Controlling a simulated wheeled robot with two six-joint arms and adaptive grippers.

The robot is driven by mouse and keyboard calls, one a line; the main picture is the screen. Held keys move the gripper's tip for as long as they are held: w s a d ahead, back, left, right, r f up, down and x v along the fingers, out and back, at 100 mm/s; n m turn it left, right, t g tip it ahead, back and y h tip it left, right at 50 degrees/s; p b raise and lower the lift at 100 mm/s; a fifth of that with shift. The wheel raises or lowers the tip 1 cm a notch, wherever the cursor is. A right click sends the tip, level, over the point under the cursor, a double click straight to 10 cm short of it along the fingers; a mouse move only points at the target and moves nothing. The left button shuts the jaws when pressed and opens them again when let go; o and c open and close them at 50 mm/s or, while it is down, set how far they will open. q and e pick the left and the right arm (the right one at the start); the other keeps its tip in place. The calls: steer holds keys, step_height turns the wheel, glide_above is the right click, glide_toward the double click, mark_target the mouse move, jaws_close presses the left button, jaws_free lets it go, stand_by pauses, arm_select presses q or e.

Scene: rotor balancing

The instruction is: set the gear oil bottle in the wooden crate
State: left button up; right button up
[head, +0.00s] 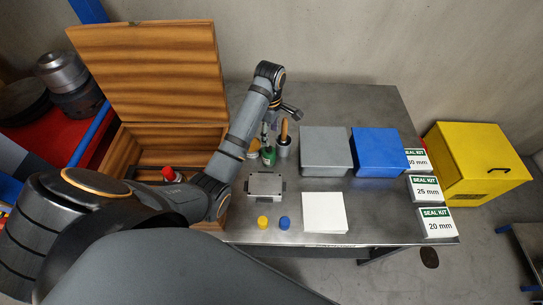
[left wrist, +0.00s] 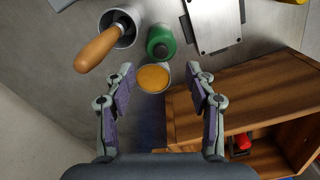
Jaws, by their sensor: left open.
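The wooden crate (head: 190,131) stands open at the left of the table, its lid tipped back. It also shows at the right of the left wrist view (left wrist: 245,93). A red-topped item (head: 168,173) is inside it. A green bottle (head: 269,156) and an amber-topped round container (left wrist: 153,78) stand beside the crate. No label is readable, so I cannot tell which is the gear oil bottle. My left gripper (left wrist: 158,84) is open and empty, its fingers on either side of the amber top in the left wrist view; contact is not visible. My right gripper is not in view.
A grey cup with a wooden-handled tool (head: 284,143) stands close by the bottles. Grey (head: 325,150) and blue (head: 378,152) boxes, a metal plate (head: 265,185), a white pad (head: 324,212) and seal kit boxes (head: 425,188) occupy the table. The back of the table is clear.

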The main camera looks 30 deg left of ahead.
mark_target(269, 148)
arm_select(q)
steer(key=f+b, duration=0.1)
steer(key=f, duration=0.1)
steer(key=f+b, duration=0.1)
steer(key=f, duration=0.1)
steer(key=shift+s+a+b, duration=0.1)
steer(key=shift+a+b, duration=0.1)
steer(key=shift+b, duration=0.2)
steer(key=shift+a+f+b, duration=0.1)
steer(key=shift+f+b, duration=0.15)
steer(key=shift+b, duration=0.05)
steer(key=shift+f+b, duration=0.5)
steer(key=shift+f, duration=0.05)
step_height(269, 148, down, 3)
steer(key=shift+f, duration=0.4)
steer(key=c, duration=1.1)
steer(key=shift+o, duration=0.2)
steer(key=shift+r, duration=0.15)
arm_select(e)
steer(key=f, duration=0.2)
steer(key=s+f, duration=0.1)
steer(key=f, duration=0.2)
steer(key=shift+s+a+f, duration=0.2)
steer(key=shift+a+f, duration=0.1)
